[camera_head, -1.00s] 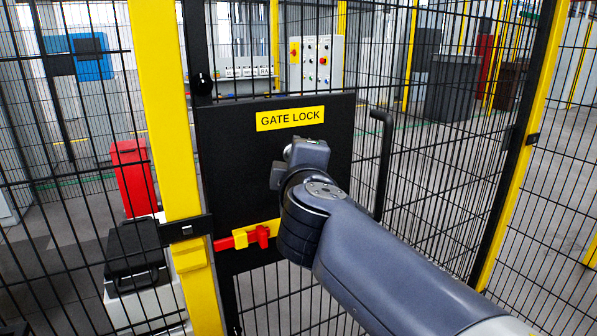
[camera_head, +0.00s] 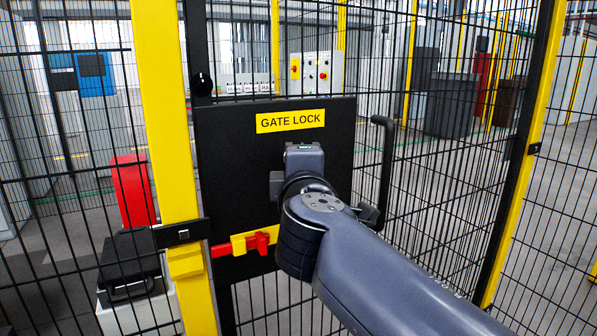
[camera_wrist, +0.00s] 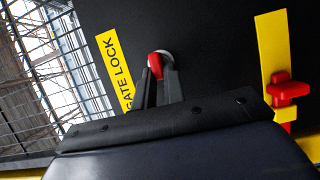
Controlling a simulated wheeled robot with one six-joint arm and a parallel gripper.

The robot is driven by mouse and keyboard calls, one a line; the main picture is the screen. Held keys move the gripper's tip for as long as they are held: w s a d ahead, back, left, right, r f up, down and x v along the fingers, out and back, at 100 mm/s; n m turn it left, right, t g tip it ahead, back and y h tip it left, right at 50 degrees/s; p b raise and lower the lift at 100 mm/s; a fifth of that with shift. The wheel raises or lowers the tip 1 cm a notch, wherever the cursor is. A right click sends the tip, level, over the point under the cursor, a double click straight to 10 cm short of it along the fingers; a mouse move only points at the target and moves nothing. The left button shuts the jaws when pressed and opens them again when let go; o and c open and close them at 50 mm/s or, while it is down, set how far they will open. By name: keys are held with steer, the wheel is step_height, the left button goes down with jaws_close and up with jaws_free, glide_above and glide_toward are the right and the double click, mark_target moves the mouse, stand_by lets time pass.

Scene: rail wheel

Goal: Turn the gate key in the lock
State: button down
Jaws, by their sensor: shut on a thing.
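The gate key (camera_wrist: 154,66) shows a red head in the wrist view, at a round silver lock cylinder (camera_wrist: 167,57) on the black lock plate (camera_head: 235,150). My gripper (camera_wrist: 161,78) is shut on the red head, its two dark fingers reaching up to it. In the head view my wrist stands in front of the plate, below the yellow GATE LOCK sign (camera_head: 290,120), and hides the key and the lock. How far the key is turned cannot be told.
A red and yellow latch (camera_head: 258,241) sits at the plate's lower edge, left of my wrist. A black handle (camera_head: 386,165) stands to the right. A yellow post (camera_head: 166,130) borders the plate on the left. Black mesh fencing surrounds the gate.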

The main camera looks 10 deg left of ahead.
steer(key=c, duration=1.4)
jaws_free()
steer(key=shift+s, duration=0.15)
steer(key=v, duration=1)
steer(key=shift+s, duration=0.25)
steer(key=p+x, duration=0.1)
steer(key=x, duration=0.9)
steer(key=shift+w+r, duration=0.15)
steer(key=shift+w, duration=0.25)
